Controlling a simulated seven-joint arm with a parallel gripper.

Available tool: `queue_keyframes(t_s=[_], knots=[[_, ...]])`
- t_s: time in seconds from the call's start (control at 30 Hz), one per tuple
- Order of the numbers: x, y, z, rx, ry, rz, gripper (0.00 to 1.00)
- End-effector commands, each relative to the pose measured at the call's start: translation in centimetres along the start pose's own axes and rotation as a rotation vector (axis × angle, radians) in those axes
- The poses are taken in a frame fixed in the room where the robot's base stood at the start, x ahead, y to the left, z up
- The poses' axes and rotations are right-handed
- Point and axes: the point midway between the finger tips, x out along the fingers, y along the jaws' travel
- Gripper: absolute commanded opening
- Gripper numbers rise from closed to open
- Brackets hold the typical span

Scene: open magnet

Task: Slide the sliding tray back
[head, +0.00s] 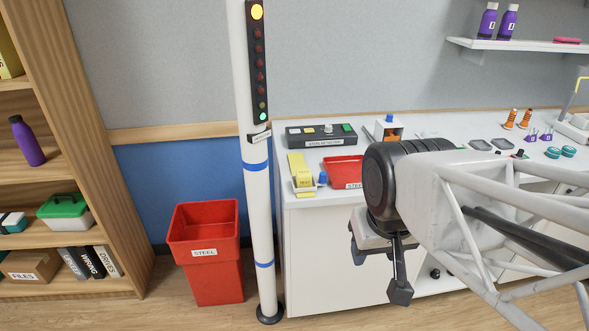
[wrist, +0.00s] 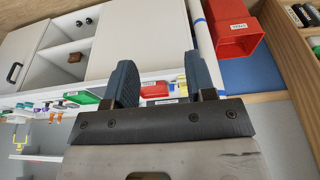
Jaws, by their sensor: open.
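A shallow red tray (head: 342,171) labelled STEEL sits on the white counter, partly hidden by my arm. I take it as the sliding tray, but the pictures do not confirm this. It also shows in the wrist view (wrist: 155,89), beyond and between my fingers. A green tray (wrist: 84,98) sits beside it in the wrist view; my arm hides that area in the head view. My gripper (head: 380,274) is open and empty, pointing down in front of the counter's cabinet front and apart from the trays. Its two fingers (wrist: 160,65) show in the wrist view.
A white pole (head: 257,200) with indicator lights stands left of the counter (head: 300,215). A red STEEL bin (head: 207,254) stands on the floor beside it. A yellow block (head: 300,170), a blue-knobbed part and a dark control box (head: 320,135) are near the red tray. A wooden shelf (head: 85,130) is at left.

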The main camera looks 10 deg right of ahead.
Motion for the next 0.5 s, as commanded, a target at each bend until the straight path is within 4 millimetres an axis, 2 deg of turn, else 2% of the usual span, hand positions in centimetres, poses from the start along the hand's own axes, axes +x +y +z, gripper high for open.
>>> queue_keyframes(t_s=[0.27,0.5], knots=[[-0.1,0.0,-1.1,0.034,-0.005,0.0,0.5],[-0.1,0.1,-4.7,0.149,-0.025,0.002,0.5]])
